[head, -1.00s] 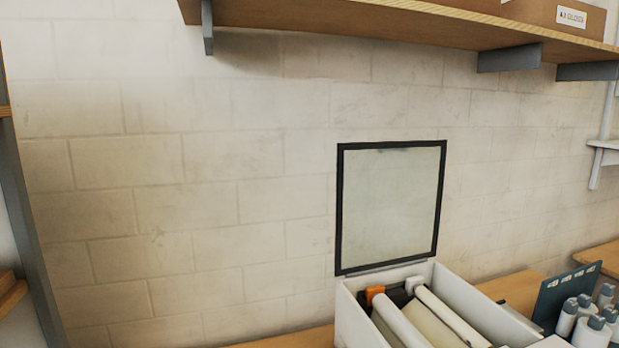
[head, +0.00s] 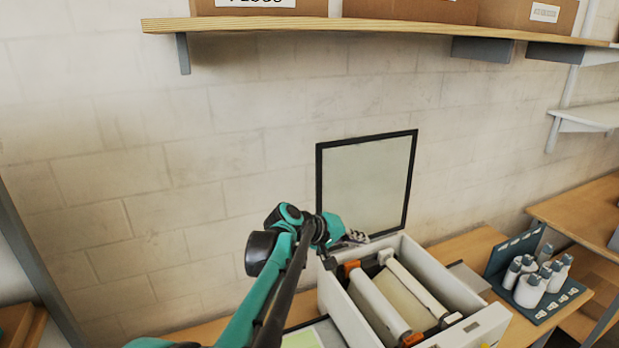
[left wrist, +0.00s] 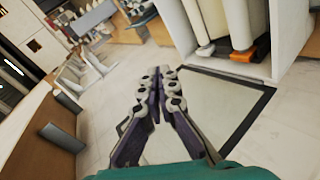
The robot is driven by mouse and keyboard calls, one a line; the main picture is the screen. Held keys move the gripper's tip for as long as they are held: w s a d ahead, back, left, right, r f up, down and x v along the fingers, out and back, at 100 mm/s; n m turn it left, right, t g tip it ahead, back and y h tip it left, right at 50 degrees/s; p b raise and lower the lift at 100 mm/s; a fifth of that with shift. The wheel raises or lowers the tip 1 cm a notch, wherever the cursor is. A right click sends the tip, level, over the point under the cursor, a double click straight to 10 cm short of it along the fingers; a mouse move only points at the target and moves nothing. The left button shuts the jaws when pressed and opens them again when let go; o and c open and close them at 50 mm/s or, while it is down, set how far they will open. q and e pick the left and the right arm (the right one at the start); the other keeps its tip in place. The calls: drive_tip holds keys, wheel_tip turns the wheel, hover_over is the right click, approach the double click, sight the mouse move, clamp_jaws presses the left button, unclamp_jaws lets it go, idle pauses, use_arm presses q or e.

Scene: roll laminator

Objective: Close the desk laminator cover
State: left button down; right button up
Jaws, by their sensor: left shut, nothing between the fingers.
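The laminator (head: 330,292) is a white open-topped box on the wooden bench, with rollers and an orange part inside. Its cover (head: 365,185), a clear panel in a black frame, stands upright at the back edge, open. In the left wrist view the cover (left wrist: 210,105) lies beyond my fingers, with the laminator body (left wrist: 289,35) at the upper right. My left gripper (head: 355,238) is at the back left corner of the laminator, near the cover's lower part; I cannot tell if it touches. In the left wrist view the left gripper (left wrist: 159,75) is shut and empty. My right gripper is not in view.
A dark rack with several white bottles (head: 530,290) stands right of the laminator. A shelf (head: 400,32) with cardboard boxes (head: 415,10) hangs above. A block wall (head: 130,180) is close behind the cover. A light green sheet (head: 303,338) lies at the front left.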

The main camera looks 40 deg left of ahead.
use_arm(q)
drive_tip(key=w+a+r+n+t+y, duration=0.1)
drive_tip(key=w+a+r+n+t, duration=0.2)
drive_tip(key=a, duration=1.2)
drive_tip(key=a+r+n+t+y, duration=0.1)
drive_tip(key=a+n+t, duration=0.3)
drive_tip(key=a, duration=1.2)
drive_tip(key=w+d+p, duration=0.3)
drive_tip(key=w+d, duration=0.2)
drive_tip(key=w, duration=0.3)
drive_tip(key=shift+d, duration=0.25)
drive_tip(key=shift+d+r, duration=0.1)
